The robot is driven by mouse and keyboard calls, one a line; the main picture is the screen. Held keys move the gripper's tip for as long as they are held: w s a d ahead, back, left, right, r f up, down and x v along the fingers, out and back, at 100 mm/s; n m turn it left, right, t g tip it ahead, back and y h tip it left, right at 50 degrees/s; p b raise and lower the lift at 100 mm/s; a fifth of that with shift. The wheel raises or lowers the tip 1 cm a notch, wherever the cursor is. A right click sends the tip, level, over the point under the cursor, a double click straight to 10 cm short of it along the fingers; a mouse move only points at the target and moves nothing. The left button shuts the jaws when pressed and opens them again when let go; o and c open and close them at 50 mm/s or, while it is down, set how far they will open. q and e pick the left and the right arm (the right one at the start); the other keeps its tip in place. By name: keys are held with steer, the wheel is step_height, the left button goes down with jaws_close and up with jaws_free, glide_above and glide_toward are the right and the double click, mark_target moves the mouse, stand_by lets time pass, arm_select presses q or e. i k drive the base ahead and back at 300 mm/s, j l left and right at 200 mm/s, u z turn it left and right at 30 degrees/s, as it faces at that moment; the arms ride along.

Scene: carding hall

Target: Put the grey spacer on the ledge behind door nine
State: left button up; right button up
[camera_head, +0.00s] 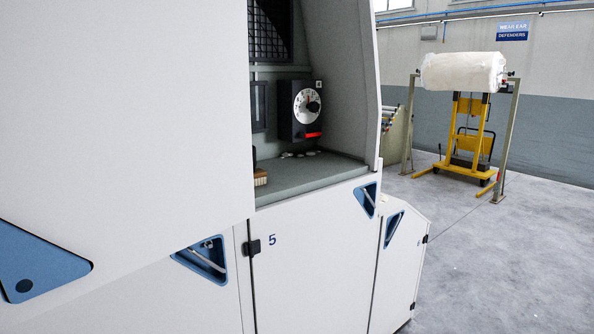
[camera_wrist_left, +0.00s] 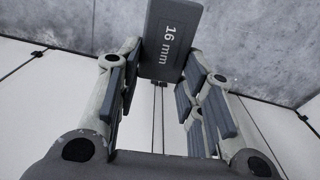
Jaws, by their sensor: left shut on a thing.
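The grey spacer (camera_wrist_left: 172,35), a flat block marked "16 mm", shows in the left wrist view. My left gripper (camera_wrist_left: 160,62) is shut on it, with the spacer between its fingers and its marked face towards the camera. Pale panels with dark seams lie behind the gripper. Neither gripper shows in the head view. No door marked nine can be made out. The head view shows a white door marked 5 (camera_head: 315,265) with a dark latch at its left edge.
Above door 5 is an open recess with a grey shelf (camera_head: 310,176), holding a dial box (camera_head: 301,108) and a brush (camera_head: 261,177). A large white panel (camera_head: 120,110) fills the left. A yellow stand (camera_head: 468,150) with a white roll is at the back right. Floor at right is clear.

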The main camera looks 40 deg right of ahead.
mark_target(280, 176)
steer(key=l, duration=2.25)
steer(key=i+l, duration=0.1)
steer(key=l, duration=0.35)
steer(key=i+l, duration=0.1)
steer(key=l, duration=0.8)
steer(key=i+l, duration=0.15)
steer(key=l, duration=0.3)
steer(key=i+l, duration=0.1)
steer(key=l, duration=0.35)
